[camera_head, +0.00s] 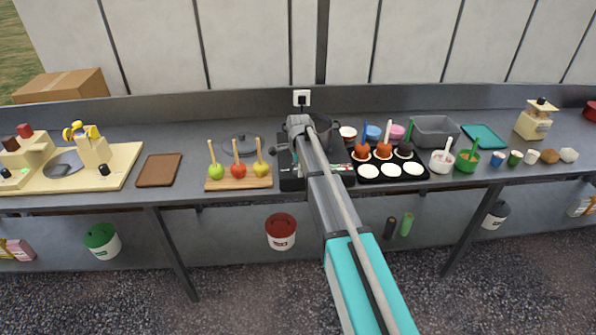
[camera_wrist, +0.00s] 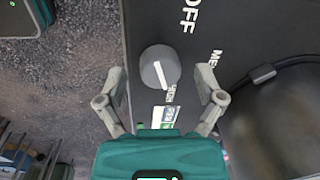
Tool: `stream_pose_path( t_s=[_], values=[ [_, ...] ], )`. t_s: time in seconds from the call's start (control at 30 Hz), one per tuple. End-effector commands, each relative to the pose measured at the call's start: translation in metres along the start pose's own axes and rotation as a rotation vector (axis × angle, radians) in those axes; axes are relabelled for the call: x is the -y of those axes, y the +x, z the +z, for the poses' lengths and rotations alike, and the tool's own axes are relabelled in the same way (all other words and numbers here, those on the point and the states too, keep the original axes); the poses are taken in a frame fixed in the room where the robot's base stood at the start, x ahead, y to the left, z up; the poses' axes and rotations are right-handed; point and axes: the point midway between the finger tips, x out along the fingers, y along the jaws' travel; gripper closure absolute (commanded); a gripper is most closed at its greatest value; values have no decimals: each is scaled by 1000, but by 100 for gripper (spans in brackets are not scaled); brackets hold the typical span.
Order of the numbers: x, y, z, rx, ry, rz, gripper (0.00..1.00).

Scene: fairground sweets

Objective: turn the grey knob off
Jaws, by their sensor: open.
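The grey knob (camera_wrist: 160,67) is on the dark front panel of the cooker (camera_wrist: 240,25) in the wrist view. It is round with a white pointer line, whose lower end lies by the HIGH label. OFF is printed above it and MED to its right. My gripper (camera_wrist: 162,80) is open, with one fingertip on each side of the knob and gaps between them and it. In the head view the cooker (camera_head: 291,172) stands mid-counter, and my arm hides the knob and gripper.
A dark pot (camera_head: 326,124) sits on the cooker; a round pot or pan (camera_wrist: 275,125) fills the wrist view's lower right. A board with apples on sticks (camera_head: 240,183) is left of the cooker, and a black tray (camera_head: 393,176) is right.

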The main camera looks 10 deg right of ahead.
Motion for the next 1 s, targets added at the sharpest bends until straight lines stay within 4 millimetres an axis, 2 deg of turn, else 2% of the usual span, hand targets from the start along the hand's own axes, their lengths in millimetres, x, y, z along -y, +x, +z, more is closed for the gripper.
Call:
stream_pose_path(
  t_s=[0.33, 0.77, 0.8, 1.0],
  values=[
    [0, 1, 0, 0, 0, 0, 13],
    [0, 1, 0, 0, 0, 0, 93],
    [0, 1, 0, 0, 0, 0, 96],
    [0, 1, 0, 1, -10, 1, 96]
  ],
)
